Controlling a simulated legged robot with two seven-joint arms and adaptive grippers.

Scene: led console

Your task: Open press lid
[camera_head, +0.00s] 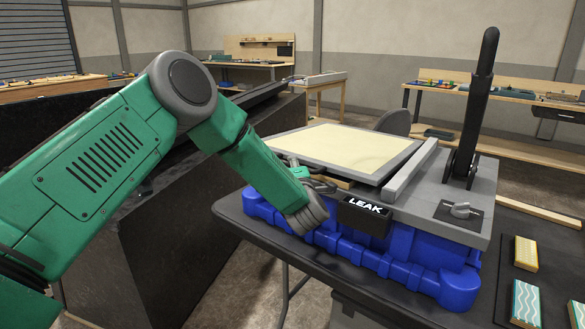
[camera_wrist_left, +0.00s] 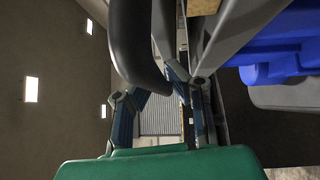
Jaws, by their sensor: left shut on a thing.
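The press (camera_head: 480,190) has a blue base (camera_head: 400,262) and a grey top, and stands on a dark table. Its lid is a flat cream panel in a grey frame (camera_head: 400,163), lying nearly level; I cannot tell whether its edge is raised. My left gripper (camera_head: 318,184) is at the lid's front left corner, partly hidden by my green arm. In the left wrist view, a dark curved handle (camera_wrist_left: 136,45) runs down between the fingers of my left gripper (camera_wrist_left: 166,90), which are shut on it. My right gripper is not in view.
A tall black lever (camera_head: 478,105) stands upright at the press's right. A black LEAK sign (camera_head: 365,212) and a grey knob (camera_head: 461,210) are on the press. Patterned blocks (camera_head: 526,253) lie at the table's right. Workbenches stand far behind.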

